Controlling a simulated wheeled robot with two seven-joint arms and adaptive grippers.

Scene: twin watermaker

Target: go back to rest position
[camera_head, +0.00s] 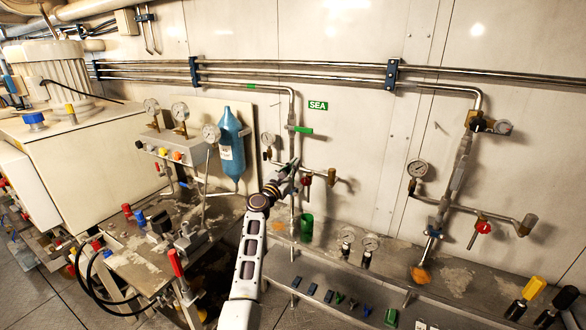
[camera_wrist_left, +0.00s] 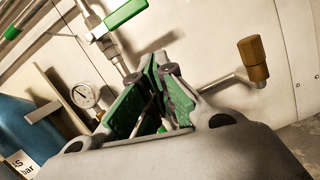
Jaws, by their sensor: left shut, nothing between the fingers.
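My left arm reaches up from the bottom middle of the head view. Its gripper (camera_head: 290,172) is in front of the vertical pipe below the SEA sign, close to a small red valve handle (camera_head: 306,180). In the left wrist view the gripper's green-padded fingers (camera_wrist_left: 158,100) come together at the far end with nothing held between them. A green-handled valve (camera_wrist_left: 125,15) shows beyond the fingers, and a brass-capped side pipe (camera_wrist_left: 253,60) is to their right. I cannot tell whether the fingers touch the pipe. My right gripper is not in view.
A blue cylinder (camera_head: 231,150) hangs on the wall panel left of my gripper. A pressure gauge (camera_wrist_left: 84,95) is left of the fingers in the wrist view. Gauges and a bench with a red-handled lever (camera_head: 176,262) stand left of my arm. A low shelf (camera_head: 470,290) runs along the right.

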